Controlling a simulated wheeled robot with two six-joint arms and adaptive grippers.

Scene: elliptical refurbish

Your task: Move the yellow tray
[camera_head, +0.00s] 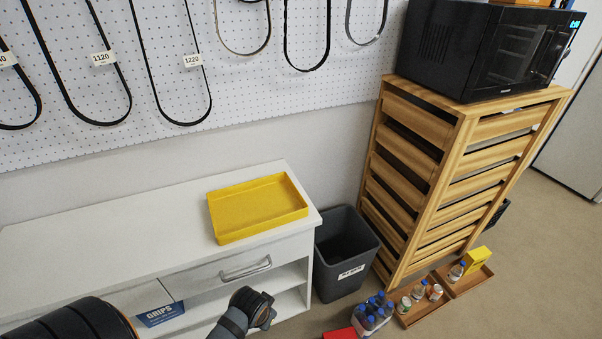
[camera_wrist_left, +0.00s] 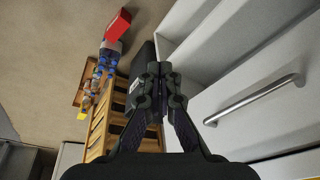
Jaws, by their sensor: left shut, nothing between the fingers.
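The yellow tray (camera_head: 257,207) is shallow, rectangular and empty. It lies flat on the right end of the white cabinet top (camera_head: 110,227) in the head view. My right gripper is not in view.
A grey bin (camera_head: 343,277) stands right of the cabinet. A slatted wooden rack (camera_head: 445,170) carries a black microwave (camera_head: 480,48). Bottles (camera_head: 374,312) and small wooden trays (camera_head: 420,309) sit on the floor. A drawer handle (camera_head: 246,269) juts from the cabinet front.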

